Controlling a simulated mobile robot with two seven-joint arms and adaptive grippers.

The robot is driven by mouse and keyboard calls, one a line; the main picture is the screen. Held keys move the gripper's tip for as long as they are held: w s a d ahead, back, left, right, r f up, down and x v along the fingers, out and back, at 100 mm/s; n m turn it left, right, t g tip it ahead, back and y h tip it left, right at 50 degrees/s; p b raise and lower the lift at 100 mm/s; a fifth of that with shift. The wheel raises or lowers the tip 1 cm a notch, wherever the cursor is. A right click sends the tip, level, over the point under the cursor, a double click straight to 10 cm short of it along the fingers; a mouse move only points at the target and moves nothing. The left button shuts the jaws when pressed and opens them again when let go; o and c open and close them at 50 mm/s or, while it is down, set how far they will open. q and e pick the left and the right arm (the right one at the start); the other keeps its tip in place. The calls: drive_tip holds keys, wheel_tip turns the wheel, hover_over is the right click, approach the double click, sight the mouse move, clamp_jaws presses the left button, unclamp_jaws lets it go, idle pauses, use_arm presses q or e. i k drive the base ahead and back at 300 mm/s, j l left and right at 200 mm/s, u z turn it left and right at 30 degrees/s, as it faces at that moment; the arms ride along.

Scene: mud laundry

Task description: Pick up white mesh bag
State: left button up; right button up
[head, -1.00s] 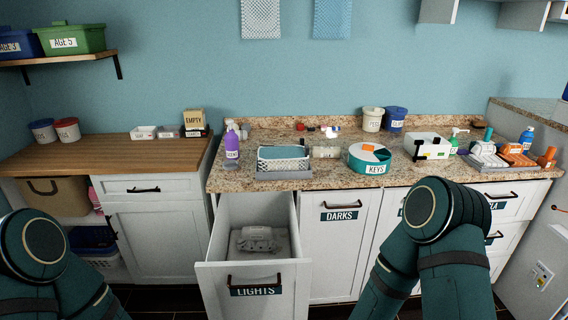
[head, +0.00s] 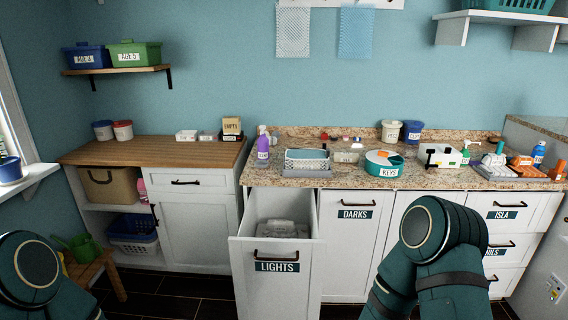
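A white mesh bag (head: 292,32) hangs flat on the blue wall, below a white rail at the top of the head view. A blue mesh bag (head: 357,33) hangs to its right, apart from it. My two arms show only as dark teal links at the lower left and lower right. Neither gripper is in view. Nothing of mine is near the white bag.
The granite counter (head: 300,181) below the bags holds a white basket (head: 307,161), a purple bottle (head: 263,147) and a round KEYS container (head: 384,163). The LIGHTS drawer (head: 277,266) stands pulled out, with pale cloth inside. A white shelf (head: 500,17) is at upper right.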

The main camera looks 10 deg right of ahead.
sight(296, 159)
drive_tip(key=l+u, duration=0.1)
drive_tip(key=u, duration=1.35)
drive_tip(key=l, duration=0.95)
drive_tip(key=k+l, duration=0.1)
drive_tip(key=l, duration=0.9)
drive_tip(key=l+u, duration=0.1)
drive_tip(key=l, duration=0.85)
drive_tip(key=k+l, duration=0.1)
drive_tip(key=l, duration=0.9)
